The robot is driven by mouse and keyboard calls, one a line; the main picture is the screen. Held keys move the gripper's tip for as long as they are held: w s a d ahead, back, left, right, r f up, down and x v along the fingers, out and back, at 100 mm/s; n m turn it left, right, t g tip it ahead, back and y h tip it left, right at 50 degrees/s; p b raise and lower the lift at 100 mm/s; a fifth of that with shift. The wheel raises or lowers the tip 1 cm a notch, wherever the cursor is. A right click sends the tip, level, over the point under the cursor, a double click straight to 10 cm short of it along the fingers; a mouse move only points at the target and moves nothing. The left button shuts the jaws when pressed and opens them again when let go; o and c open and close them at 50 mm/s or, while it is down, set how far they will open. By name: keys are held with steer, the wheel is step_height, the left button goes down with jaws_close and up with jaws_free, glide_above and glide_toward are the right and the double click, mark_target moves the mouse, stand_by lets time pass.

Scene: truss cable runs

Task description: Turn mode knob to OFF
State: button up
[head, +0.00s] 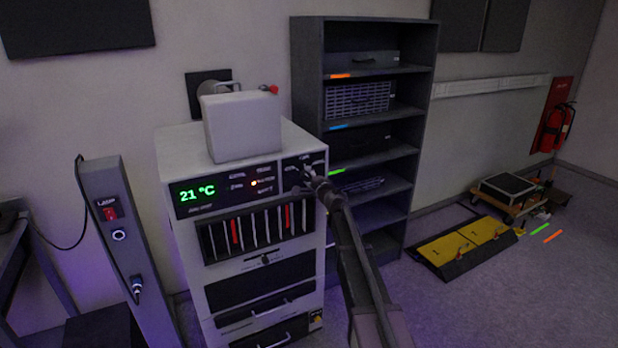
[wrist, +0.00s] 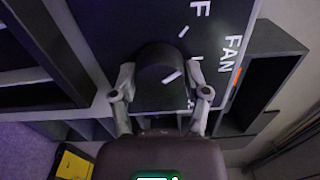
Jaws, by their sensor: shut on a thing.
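The mode knob (wrist: 158,68) is a dark round knob with a short white pointer line, on the dark control panel (wrist: 120,25). In the wrist view my gripper (wrist: 163,92) has one finger on each side of it and is shut on it. White lettering beside the knob reads "FAN", with an "F" and part of another label; the rest is cut off or covered. The pointer is slanted; I cannot tell which label it matches. In the head view my gripper (head: 308,171) is at the right section of the cabinet's panel and hides most of the knob.
The white cabinet (head: 188,235) has a green "21 °C" display (head: 197,192) and a slotted rack below. A grey box (head: 242,126) stands on top. A dark shelf (head: 308,65) stands close behind on the right. A lamp post (head: 125,250) is on the left.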

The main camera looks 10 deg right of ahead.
steer(key=shift+w+n, duration=0.2)
steer(key=shift+n, duration=1.1)
steer(key=o, duration=1.2)
steer(key=shift+c, duration=0.2)
steer(key=shift+s, duration=0.1)
steer(key=shift+s, duration=0.15)
steer(key=v, duration=1.1)
steer(key=shift+s, duration=0.35)
